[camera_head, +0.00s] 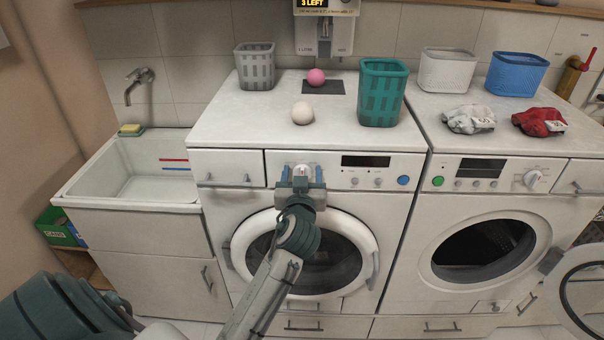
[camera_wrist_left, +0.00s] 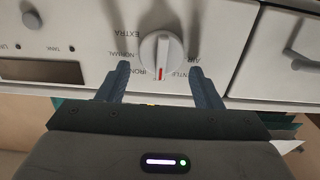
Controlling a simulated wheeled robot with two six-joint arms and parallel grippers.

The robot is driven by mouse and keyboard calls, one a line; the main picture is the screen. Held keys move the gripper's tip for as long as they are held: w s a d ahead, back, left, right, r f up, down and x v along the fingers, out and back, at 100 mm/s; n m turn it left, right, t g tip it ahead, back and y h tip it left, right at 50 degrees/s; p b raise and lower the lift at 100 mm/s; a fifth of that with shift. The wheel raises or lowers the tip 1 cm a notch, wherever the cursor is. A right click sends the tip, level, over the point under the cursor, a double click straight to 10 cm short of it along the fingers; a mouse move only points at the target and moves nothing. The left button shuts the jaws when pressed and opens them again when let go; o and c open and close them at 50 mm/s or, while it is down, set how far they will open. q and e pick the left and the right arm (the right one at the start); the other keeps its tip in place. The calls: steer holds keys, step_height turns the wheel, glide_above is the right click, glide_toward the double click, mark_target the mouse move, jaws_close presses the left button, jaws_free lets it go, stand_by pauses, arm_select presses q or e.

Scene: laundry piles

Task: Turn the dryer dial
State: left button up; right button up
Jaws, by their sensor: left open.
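The dryer dial is a white round knob with a raised grip bar and a red mark. It shows in the left wrist view (camera_wrist_left: 162,55) and on the left machine's front panel in the head view (camera_head: 301,169). Printed words around it include EXTRA, NORMAL, IRON, GENTLE and AIR. The red mark points toward my gripper's palm, between IRON and GENTLE. My left gripper (camera_head: 301,178) is open in front of the panel, with one finger on each side of the dial, apart from it in the wrist view (camera_wrist_left: 159,72). My right gripper is not seen.
The right machine (camera_head: 485,205) has its own dial (camera_head: 531,178) and an open round door (camera_head: 585,290). On top stand a teal basket (camera_head: 382,92), grey basket (camera_head: 255,66), white ball (camera_head: 302,113) and pink ball (camera_head: 316,77). A sink (camera_head: 135,185) is at left.

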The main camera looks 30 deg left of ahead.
arm_select(q)
steer(key=c, duration=1)
steer(key=shift+o, duration=0.2)
steer(key=shift+m, duration=0.3)
steer(key=m+p, duration=0.1)
steer(key=m, duration=0.2)
steer(key=shift+w+d+p, duration=0.15)
steer(key=shift+d+p, duration=0.1)
steer(key=shift+p, duration=0.1)
steer(key=m, duration=0.1)
steer(key=m+p, duration=0.1)
steer(key=m, duration=0.1)
steer(key=m+p, duration=0.1)
steer(key=m, duration=0.1)
steer(key=shift+w+d+f, duration=0.15)
steer(key=shift+d+f, duration=0.05)
steer(key=shift+d, duration=0.05)
steer(key=m, duration=0.1)
steer(key=m+p, duration=0.1)
steer(key=m, duration=0.2)
steer(key=shift+w+d+f+p, duration=0.1)
steer(key=shift+d+f+p, duration=0.1)
steer(key=shift+f+p, duration=0.15)
steer(key=shift+f+m+p, duration=0.2)
steer(key=shift+m+p, duration=0.45)
steer(key=shift+m, duration=0.95)
steer(key=shift+f, duration=0.1)
